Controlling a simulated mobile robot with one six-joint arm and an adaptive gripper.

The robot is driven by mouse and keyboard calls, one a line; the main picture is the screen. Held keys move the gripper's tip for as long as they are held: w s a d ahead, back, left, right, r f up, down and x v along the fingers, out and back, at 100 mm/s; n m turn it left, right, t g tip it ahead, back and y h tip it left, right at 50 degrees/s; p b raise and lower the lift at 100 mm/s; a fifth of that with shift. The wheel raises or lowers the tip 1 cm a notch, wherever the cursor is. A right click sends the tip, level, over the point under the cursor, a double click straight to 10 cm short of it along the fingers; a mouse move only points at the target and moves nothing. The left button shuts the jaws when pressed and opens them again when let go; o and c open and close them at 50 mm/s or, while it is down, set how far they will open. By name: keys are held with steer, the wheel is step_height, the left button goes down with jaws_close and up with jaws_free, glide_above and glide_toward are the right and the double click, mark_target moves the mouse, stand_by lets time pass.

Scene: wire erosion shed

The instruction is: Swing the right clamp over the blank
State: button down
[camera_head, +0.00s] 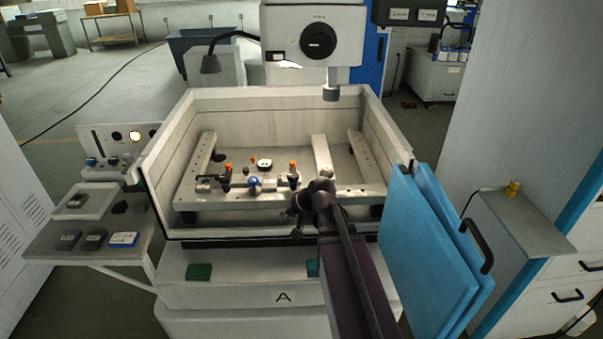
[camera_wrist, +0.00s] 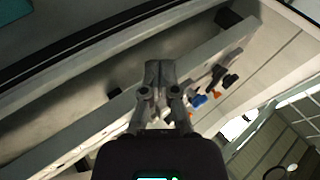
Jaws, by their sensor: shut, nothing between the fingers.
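The right clamp (camera_head: 293,174), dark with an orange top, stands on the front rail of the frame inside the machine tank. A second orange-topped clamp (camera_head: 227,174) stands to its left. A round blue part (camera_head: 253,182) lies between them. I cannot make out the blank for sure. In the wrist view my gripper (camera_wrist: 159,68) is shut and empty. Small dark, orange and blue fittings (camera_wrist: 215,82) show to its right there.
The pale tank (camera_head: 160,190) has raised walls around the frame rail (camera_head: 350,193). The machine head (camera_head: 318,35) hangs behind it. Blue door panels (camera_head: 425,250) stand at the right. A side shelf (camera_head: 75,255) with small blocks is at the left.

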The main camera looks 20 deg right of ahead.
steer(key=w+d+r+m+t+b, duration=0.1)
steer(key=w+d+m+t+b, duration=0.1)
steer(key=d, duration=0.5)
steer(key=w+d+r+m+t+b, duration=0.2)
steer(key=w+d+m+t, duration=0.2)
steer(key=d+t, duration=0.1)
steer(key=w+d+r+m+t+b, duration=0.1)
steer(key=w+d+m+t+b, duration=0.1)
steer(key=d, duration=0.6)
steer(key=shift+w+d+r+m+t+h, duration=0.35)
steer(key=shift+w+m+t, duration=0.2)
steer(key=shift+m+t, duration=0.15)
steer(key=shift+w, duration=0.1)
steer(key=s+a+b+x, duration=0.1)
steer(key=a+b+x, duration=0.1)
steer(key=x, duration=1)
steer(key=shift+w+a+f, duration=0.2)
steer(key=shift+w+a, duration=0.15)
steer(key=shift+a, duration=0.15)
steer(key=shift+w+a, duration=0.1)
steer(key=shift+a, duration=0.1)
